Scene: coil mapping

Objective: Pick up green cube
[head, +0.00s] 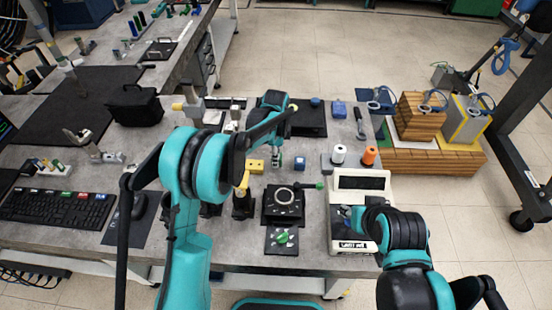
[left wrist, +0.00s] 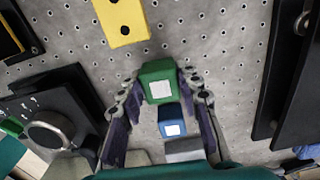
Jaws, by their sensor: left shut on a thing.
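The green cube (left wrist: 158,82), with a pale square on one face, sits between the two fingers of my left gripper (left wrist: 163,88) in the left wrist view. The fingers are shut on it, one on each side. In the head view my left gripper (head: 276,158) hangs over the middle of the grey table (head: 232,228); the cube is too small there to make out clearly. My right gripper (head: 346,213) is low at the white device with a dark display, partly hidden by its own arm, and its jaws are not clear.
A blue cube (head: 300,165) and a yellow block (head: 256,167) are close to my left gripper. A black stage with a ring (head: 284,199) stands nearer. The white device (head: 361,182) and white and orange spools (head: 369,156) are to the right.

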